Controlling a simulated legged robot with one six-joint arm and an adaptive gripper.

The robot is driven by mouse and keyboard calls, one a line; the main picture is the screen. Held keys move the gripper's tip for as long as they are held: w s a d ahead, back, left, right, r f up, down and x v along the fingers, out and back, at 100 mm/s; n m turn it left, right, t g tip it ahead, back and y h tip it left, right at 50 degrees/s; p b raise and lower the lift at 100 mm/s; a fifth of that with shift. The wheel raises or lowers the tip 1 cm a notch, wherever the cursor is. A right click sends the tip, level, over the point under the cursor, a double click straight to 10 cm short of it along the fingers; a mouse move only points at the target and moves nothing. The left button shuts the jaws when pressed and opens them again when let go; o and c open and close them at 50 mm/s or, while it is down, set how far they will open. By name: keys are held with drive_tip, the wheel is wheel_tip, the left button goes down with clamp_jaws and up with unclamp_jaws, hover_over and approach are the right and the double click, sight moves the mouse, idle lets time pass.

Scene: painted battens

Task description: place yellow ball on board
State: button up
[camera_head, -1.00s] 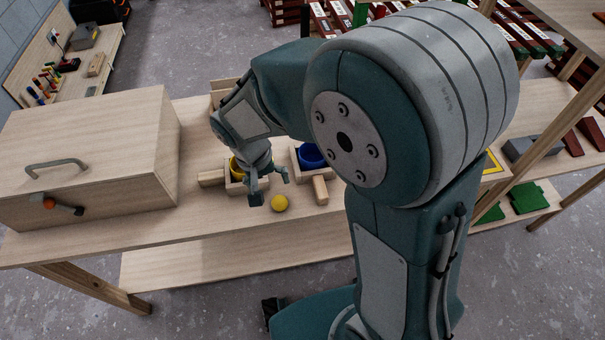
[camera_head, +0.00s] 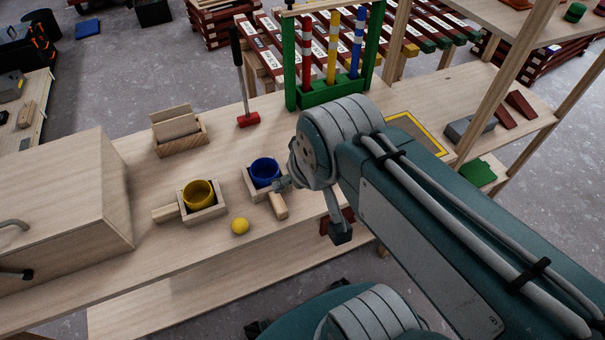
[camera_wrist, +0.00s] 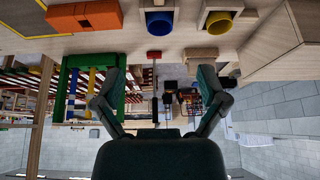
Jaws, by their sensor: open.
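The yellow ball (camera_head: 240,226) rests on the wooden table near its front edge, just in front of the yellow cup. I do not make it out in the wrist view. A flat board with a yellow border (camera_head: 441,153) lies on the table to the right, partly behind my arm. Its yellow-edged corner also shows in the wrist view (camera_wrist: 43,30). My gripper (camera_head: 312,211) is open and empty, to the right of the ball and apart from it. In the wrist view its fingers (camera_wrist: 153,88) are spread with nothing between them.
A yellow cup (camera_head: 199,193) and a blue cup (camera_head: 265,170) sit in wooden holders with handles. A green rack (camera_head: 333,92) with coloured battens and a red-headed mallet (camera_head: 247,120) stand behind. A large wooden box (camera_head: 75,195) fills the left. An orange block (camera_wrist: 85,17) lies on the table.

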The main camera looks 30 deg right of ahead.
drive_tip(key=shift+o, duration=0.5)
drive_tip(key=shift+s+d+r, duration=0.1)
drive_tip(key=shift+s, duration=0.15)
drive_tip(key=m+g, duration=0.1)
drive_tip(key=g, duration=0.4)
hover_over(238, 222)
drive_tip(key=shift+h, duration=0.4)
wheel_tip(238, 222, down, 17)
drive_tip(key=shift+d, duration=0.1)
drive_tip(key=shift+f, duration=0.25)
wheel_tip(238, 222, down, 5)
drive_tip(key=shift+d+f, duration=0.1)
drive_tip(key=shift+f, duration=0.05)
drive_tip(key=shift+a+f, duration=0.2)
drive_tip(key=shift+f, duration=2.5)
drive_tip(key=c, duration=1.3)
